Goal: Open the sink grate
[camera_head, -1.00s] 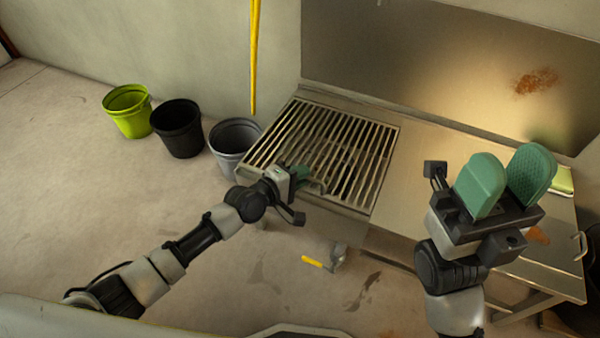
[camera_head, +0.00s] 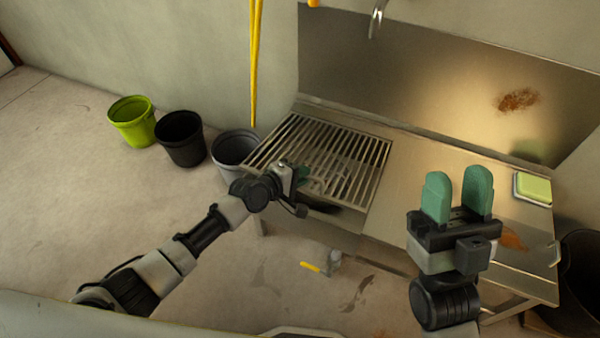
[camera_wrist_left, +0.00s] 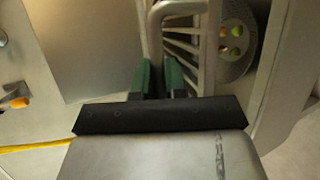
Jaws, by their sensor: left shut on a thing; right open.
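The sink grate (camera_head: 345,146), a metal frame with parallel bars, covers the sink at the left end of the steel counter. Its front edge is slightly raised, with a dark gap under it. My left gripper (camera_head: 302,177) is at the grate's front edge. In the left wrist view its green fingers (camera_wrist_left: 160,75) are shut on the grate's curved metal handle (camera_wrist_left: 153,35); the fingers hide part of the grip. Beyond the bars, a round drain (camera_wrist_left: 236,48) with small coloured bits shows in the basin. My right gripper (camera_head: 458,182) is open and empty above the counter's front.
Lime (camera_head: 132,122), black (camera_head: 181,140) and grey (camera_head: 235,148) buckets stand left of the sink. A green-yellow sponge (camera_head: 533,187) lies on the counter's right. A faucet (camera_head: 377,20) hangs above. A yellow pole (camera_head: 255,70) stands at the wall. A dark bin (camera_head: 585,285) is at far right.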

